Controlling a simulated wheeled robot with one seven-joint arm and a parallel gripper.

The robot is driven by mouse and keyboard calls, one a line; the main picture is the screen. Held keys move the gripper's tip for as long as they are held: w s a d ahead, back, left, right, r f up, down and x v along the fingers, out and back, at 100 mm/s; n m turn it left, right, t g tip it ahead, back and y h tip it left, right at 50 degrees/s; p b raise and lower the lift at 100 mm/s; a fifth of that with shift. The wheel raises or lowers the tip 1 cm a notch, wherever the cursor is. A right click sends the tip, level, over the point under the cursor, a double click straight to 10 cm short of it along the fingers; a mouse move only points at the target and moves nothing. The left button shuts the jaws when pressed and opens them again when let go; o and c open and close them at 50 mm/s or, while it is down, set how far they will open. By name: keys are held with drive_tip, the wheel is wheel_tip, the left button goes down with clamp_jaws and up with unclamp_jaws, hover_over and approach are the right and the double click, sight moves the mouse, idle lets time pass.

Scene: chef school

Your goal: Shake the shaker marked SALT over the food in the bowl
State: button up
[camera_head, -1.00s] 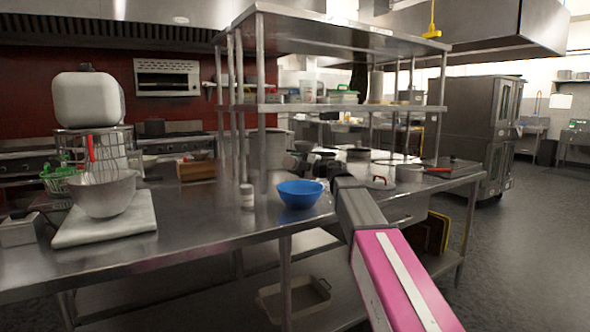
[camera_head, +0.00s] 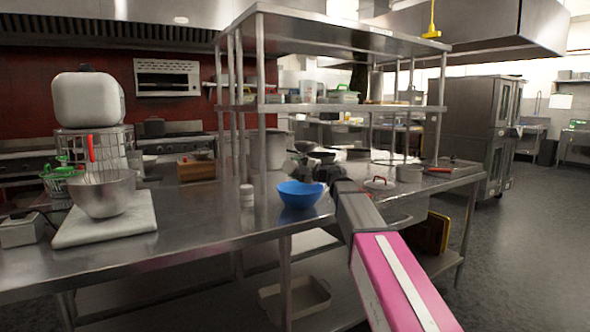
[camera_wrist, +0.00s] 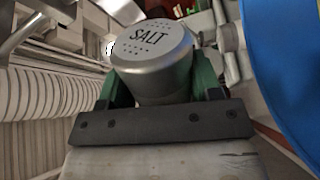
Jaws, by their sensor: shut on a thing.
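The shaker marked SALT (camera_wrist: 150,55) is held between the green fingers of my gripper (camera_wrist: 152,85) in the wrist view. Its grey lid with holes and lettering faces the camera. The blue bowl (camera_head: 300,195) stands on the steel counter near its front edge in the head view. Its wall (camera_wrist: 292,60) also fills the right side of the wrist view, beside the shaker and apart from it. The food inside the bowl cannot be seen.
A small light container (camera_head: 247,195) stands left of the bowl on the counter (camera_head: 200,225). A metal mixing bowl (camera_head: 103,195) rests on a white board at left. Shelf posts (camera_head: 262,150) rise behind the bowl.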

wheel_tip(320, 180, up, 3)
drive_tip(key=shift+f, duration=0.1)
drive_tip(key=shift+f, duration=0.1)
drive_tip(key=shift+f, duration=1.5)
